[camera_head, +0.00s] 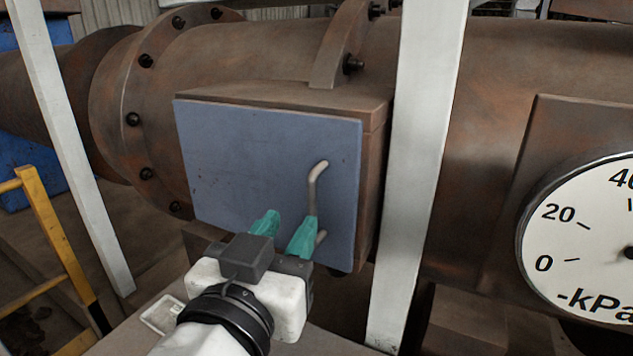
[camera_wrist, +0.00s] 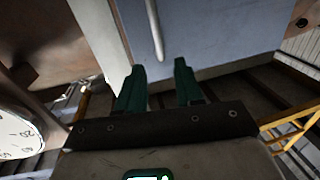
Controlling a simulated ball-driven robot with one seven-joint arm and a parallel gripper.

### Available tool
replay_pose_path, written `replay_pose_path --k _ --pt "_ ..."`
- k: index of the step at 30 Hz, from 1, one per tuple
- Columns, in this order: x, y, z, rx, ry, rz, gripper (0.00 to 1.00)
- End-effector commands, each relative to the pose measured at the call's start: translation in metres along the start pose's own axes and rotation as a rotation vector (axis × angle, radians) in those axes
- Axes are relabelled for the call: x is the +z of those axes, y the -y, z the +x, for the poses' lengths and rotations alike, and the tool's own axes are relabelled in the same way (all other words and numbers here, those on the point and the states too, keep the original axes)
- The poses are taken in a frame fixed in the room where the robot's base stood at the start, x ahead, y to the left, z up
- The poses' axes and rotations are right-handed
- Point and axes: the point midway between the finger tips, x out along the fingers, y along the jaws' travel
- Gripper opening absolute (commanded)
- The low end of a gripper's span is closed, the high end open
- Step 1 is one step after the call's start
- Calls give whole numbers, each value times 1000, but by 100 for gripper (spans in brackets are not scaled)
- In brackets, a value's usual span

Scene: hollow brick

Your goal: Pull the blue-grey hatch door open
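The blue-grey hatch door (camera_head: 250,165) lies flat against the front of a rusty box and looks shut. Its pale bar handle (camera_head: 314,185) stands upright near the door's right edge. My gripper (camera_head: 283,226) is in front of the door's lower right part, with its two teal fingers apart and nothing visible between them. In the head view the right finger hides part of the handle's lower half. In the wrist view, the handle (camera_wrist: 154,28) shows beyond the fingertips (camera_wrist: 159,68), in line with the gap between them. The door (camera_wrist: 210,30) fills the top there. I cannot tell whether a finger touches the handle.
A white post (camera_head: 420,150) stands just right of the box, and another white post (camera_head: 70,150) stands at left. A large pressure gauge (camera_head: 590,240) is at right. A yellow railing (camera_head: 45,235) is at lower left. A rusty flanged pipe (camera_head: 230,60) runs behind.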

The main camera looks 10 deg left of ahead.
Motion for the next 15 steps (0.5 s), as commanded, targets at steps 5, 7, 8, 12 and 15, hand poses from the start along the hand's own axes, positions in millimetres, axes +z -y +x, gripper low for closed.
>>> replay_pose_path --k 5,7,8,12,15 --pt "-3 -1 29 4 3 -1 36" --pt "-3 -1 42 4 3 -1 36" --pt "-3 -1 48 4 4 -1 36" --pt "-2 -1 72 3 3 -1 36" --pt "-2 -1 85 3 3 0 36"
